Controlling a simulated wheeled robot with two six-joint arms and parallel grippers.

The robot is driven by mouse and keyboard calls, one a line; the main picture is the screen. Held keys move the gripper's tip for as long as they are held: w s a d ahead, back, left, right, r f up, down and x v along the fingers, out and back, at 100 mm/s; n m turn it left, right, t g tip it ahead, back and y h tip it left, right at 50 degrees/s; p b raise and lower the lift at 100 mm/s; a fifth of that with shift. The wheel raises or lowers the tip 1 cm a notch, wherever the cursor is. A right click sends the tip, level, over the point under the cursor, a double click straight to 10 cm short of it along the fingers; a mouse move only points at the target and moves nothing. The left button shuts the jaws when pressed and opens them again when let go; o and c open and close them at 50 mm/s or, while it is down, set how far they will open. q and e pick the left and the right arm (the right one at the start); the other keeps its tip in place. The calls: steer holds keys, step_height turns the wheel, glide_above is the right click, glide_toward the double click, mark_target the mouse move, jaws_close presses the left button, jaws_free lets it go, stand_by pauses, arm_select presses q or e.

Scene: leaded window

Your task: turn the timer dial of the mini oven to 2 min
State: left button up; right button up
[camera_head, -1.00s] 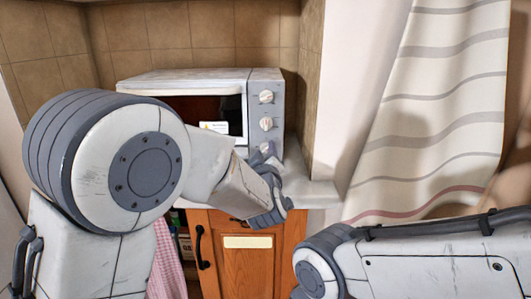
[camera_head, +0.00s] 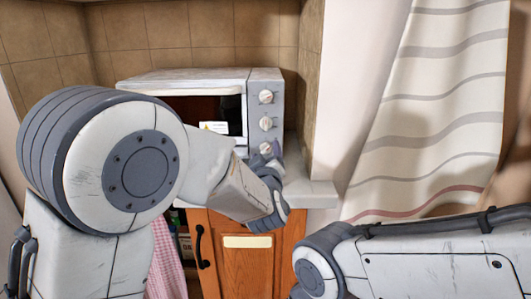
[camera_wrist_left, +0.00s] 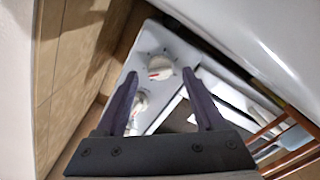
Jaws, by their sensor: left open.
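The white mini oven (camera_head: 185,80) stands on the counter. Its right-hand panel carries a column of three pale dials: a top dial (camera_head: 266,97), a middle dial (camera_head: 266,123) and a lowest dial (camera_head: 268,147), partly hidden by my left gripper (camera_head: 264,158). I cannot read which one is the timer. In the left wrist view my left gripper (camera_wrist_left: 160,74) is open, its two fingers apart and pointing at a dial with a red mark (camera_wrist_left: 159,67). That dial appears between and just beyond the fingertips, not gripped.
A wooden cabinet (camera_head: 245,265) with a black handle is below the counter (camera_head: 312,193). A tiled side wall (camera_head: 309,80) stands close to the oven's right. A striped curtain (camera_head: 430,110) hangs at the right. My right arm is at the lower right.

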arm_select(q)
steer(key=s, duration=0.9)
steer(key=shift+s, duration=0.3)
